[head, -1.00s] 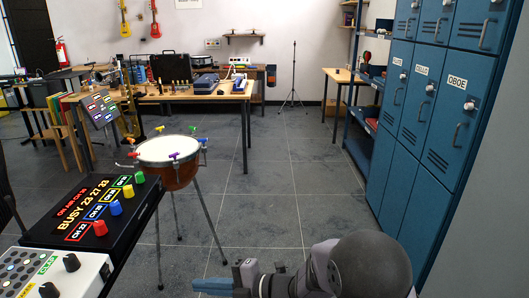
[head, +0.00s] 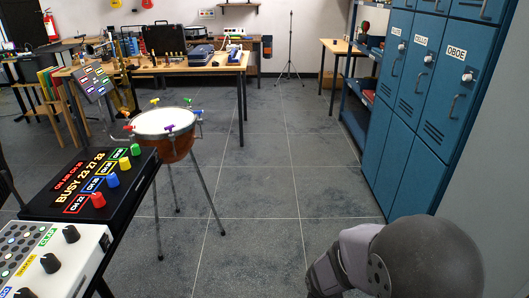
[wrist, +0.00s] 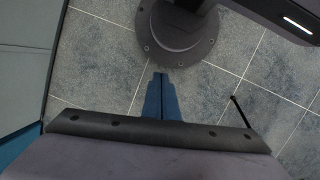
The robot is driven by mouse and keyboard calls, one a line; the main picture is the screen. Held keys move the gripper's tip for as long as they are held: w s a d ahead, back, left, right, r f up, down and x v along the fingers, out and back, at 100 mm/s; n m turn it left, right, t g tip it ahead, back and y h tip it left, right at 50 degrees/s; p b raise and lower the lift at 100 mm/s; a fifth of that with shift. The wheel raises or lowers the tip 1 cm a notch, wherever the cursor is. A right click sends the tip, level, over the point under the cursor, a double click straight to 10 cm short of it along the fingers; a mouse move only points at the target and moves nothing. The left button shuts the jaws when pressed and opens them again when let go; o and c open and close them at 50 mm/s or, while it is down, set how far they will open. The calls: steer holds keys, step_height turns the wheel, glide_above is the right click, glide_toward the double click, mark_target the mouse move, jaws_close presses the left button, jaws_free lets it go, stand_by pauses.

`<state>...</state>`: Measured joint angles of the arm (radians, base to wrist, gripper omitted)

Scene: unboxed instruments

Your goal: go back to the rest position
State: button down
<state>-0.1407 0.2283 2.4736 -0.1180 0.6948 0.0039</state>
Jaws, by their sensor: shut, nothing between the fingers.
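My gripper (wrist: 160,78) shows in the wrist view as two blue fingers pressed together, with nothing between them. It points over the grey tiled floor (wrist: 110,60), toward a round dark base. In the head view my folded arm fills the lower right corner, and the gripper itself is out of the frame. No object is in hand.
Blue lockers (head: 420,120) stand at the right. A drum (head: 165,124) on thin legs stands left of centre. A black panel with coloured knobs (head: 95,182) and a white mixer (head: 50,255) are at the front left. The middle floor is clear.

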step_height(320, 180, up, 32)
steer(key=w+m+t+y+p, duration=0.1)
steer(key=w+m+t+p, duration=0.1)
steer(key=p, duration=2.4)
steer(key=shift+d+m+t, duration=0.4)
steer(key=shift+d, duration=0.05)
steer(key=c, duration=2.5)
jaws_free()
